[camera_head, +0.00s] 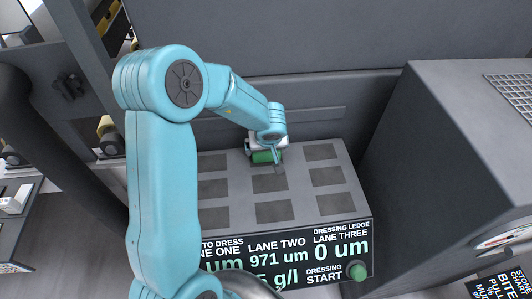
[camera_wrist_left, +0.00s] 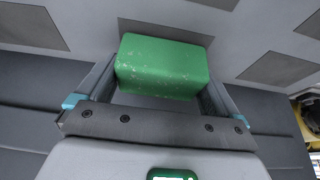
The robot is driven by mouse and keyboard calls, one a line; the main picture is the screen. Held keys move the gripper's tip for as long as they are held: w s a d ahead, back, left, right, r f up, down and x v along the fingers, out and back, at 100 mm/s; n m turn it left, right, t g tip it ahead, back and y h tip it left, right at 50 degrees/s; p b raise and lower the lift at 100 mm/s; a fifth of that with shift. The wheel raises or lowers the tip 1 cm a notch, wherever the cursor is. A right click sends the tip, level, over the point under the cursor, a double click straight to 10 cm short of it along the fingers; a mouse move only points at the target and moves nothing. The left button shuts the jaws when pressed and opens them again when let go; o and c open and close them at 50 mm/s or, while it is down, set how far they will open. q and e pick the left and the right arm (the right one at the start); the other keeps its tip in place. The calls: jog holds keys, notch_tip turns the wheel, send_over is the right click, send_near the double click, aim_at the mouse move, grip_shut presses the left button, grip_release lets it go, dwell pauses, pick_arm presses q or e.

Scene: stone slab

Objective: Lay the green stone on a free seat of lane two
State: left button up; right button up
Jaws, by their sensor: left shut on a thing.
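The green stone (camera_head: 266,157) is a small block with pale specks, held at the far end of the middle column, lane two. My left gripper (camera_head: 267,152) is shut on it. In the left wrist view the stone (camera_wrist_left: 162,67) sits between the two fingers, with a dark seat (camera_wrist_left: 166,29) showing partly behind it. I cannot tell whether the stone touches the slab (camera_head: 294,195). In lane two, the middle seat (camera_head: 267,184) and near seat (camera_head: 274,211) look bare. My right gripper is not in view.
Lane three's seats (camera_head: 326,176) are bare at the right; my arm covers part of lane one. The slab's front panel (camera_head: 300,250) reads 971 um under lane two and has a green button (camera_head: 357,272). A grey cabinet (camera_head: 440,150) stands at the right, a wall behind.

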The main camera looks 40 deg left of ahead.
pick_arm(q)
jog(key=shift+w+f, duration=0.1)
jog(key=shift+f, duration=0.3)
jog(key=shift+r, duration=0.2)
jog(key=o, duration=0.8)
jog(key=shift+f, duration=0.25)
jog(key=shift+r, duration=0.1)
jog(key=shift+p+v, duration=2.85)
jog(key=shift+v, duration=3.3)
jog(key=shift+a+r, duration=0.1)
